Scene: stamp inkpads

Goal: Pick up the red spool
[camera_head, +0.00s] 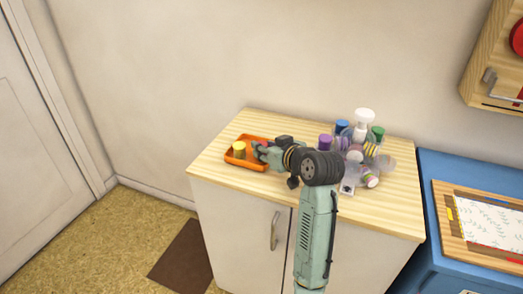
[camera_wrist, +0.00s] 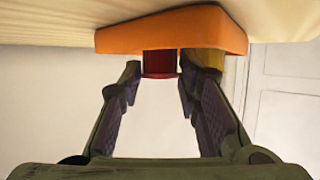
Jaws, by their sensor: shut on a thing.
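The red spool (camera_wrist: 161,63) shows in the wrist view between the tips of my gripper (camera_wrist: 160,75), close against the orange tray (camera_wrist: 122,38). My gripper is shut on the spool. The wrist picture is turned over, so the tray and table top appear at the top. In the head view, my gripper (camera_head: 259,152) reaches in from the right over the orange tray (camera_head: 240,164), and the red spool is hidden behind it.
A yellow spool (camera_head: 239,149) stands in the tray, close beside my gripper; it also shows in the wrist view (camera_wrist: 211,60). Several colored and clear stamps and bottles (camera_head: 361,135) crowd the wooden cabinet top (camera_head: 390,214) on the right. Its left front corner is clear.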

